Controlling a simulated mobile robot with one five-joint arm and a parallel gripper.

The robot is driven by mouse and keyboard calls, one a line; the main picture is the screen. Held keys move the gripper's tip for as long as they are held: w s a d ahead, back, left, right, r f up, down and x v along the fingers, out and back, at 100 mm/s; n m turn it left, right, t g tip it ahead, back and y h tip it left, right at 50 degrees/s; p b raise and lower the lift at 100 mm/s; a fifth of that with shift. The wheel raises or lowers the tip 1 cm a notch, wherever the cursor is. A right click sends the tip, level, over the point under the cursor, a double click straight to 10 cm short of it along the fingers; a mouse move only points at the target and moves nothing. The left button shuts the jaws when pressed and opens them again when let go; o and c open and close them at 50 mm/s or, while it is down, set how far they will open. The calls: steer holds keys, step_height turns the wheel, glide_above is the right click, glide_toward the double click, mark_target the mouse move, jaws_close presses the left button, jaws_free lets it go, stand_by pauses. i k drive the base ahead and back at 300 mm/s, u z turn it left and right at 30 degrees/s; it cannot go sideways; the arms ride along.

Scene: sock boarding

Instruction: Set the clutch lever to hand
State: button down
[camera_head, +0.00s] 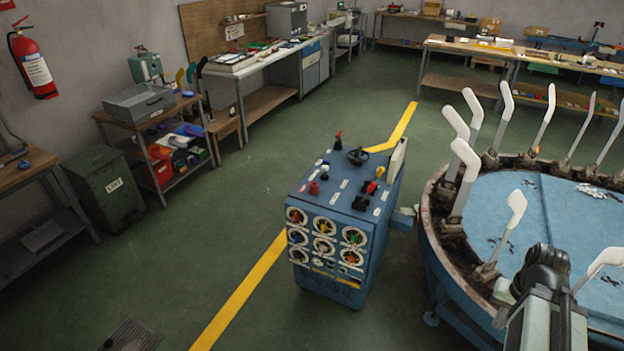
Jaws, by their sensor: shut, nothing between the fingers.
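A blue control cabinet (334,279) stands in the middle, with several round dials on its front. Its sloped top carries several small controls: an upright red-tipped lever (338,139) at the back, a black knob or handwheel (358,156), red knobs (314,188) and black knobs. Their labels are too small to read, so I cannot tell which control is the clutch lever or how it is set. The dark end of my arm, with my gripper (547,257), shows at lower right, well apart from the cabinet in the picture. It looks shut and empty; its fingertips are not clear.
A round blue table (545,215) with several upright pale foot-shaped boards (465,160) fills the right side, close to the cabinet. Workbenches (262,62) line the back. A green bin (105,185) stands at left.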

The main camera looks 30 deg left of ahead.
mark_target(381, 169)
steer(key=u, duration=1.6)
steer(key=i, duration=1)
steer(key=z, duration=0.1)
